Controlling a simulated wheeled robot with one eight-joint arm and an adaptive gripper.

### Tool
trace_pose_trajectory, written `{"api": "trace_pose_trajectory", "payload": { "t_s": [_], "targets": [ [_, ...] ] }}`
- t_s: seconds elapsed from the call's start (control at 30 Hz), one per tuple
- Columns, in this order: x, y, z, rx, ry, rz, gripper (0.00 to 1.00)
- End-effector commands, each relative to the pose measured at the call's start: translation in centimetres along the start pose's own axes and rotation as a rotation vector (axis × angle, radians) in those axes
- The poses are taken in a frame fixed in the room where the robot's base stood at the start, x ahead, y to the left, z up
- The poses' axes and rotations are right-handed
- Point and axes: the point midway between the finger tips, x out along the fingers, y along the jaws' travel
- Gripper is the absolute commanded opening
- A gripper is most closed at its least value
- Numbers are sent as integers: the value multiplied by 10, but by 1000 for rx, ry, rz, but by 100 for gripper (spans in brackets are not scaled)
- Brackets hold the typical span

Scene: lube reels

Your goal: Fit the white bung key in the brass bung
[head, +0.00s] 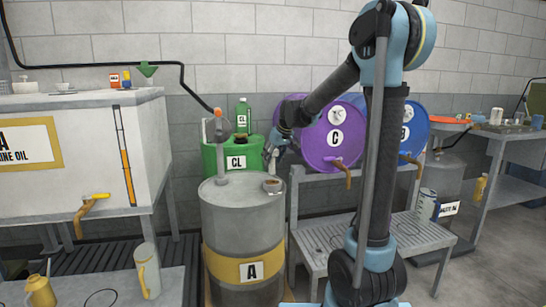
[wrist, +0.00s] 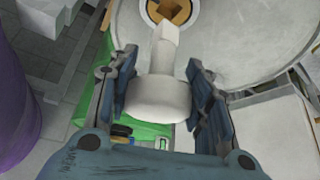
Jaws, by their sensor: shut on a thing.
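The white bung key (wrist: 158,97) is held between the two fingers of my gripper (wrist: 150,75), which is shut on its thick handle. The key's narrow square end points toward the brass bung (wrist: 181,12), which shows at the top edge of the wrist view with a dark square recess. The key's tip overlaps the bung's near edge in that view; I cannot tell if they touch. In the head view the brass bung (head: 273,186) is on the top of the grey drum marked A (head: 228,222). My gripper (head: 271,150) is above it at the drum's back right.
A green CL container (head: 217,158) with a green bottle (head: 243,115) is behind. A purple drum C (head: 325,140) and blue drum B (head: 408,125) lie on a rack to the right.

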Motion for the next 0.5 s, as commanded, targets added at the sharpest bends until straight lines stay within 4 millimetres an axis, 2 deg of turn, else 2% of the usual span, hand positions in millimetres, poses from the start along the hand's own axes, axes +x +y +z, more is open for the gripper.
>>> {"api": "trace_pose_trajectory", "payload": {
  "t_s": [0.5],
  "targets": [
    [24,0,13,0,0,0,20]
  ]
}}
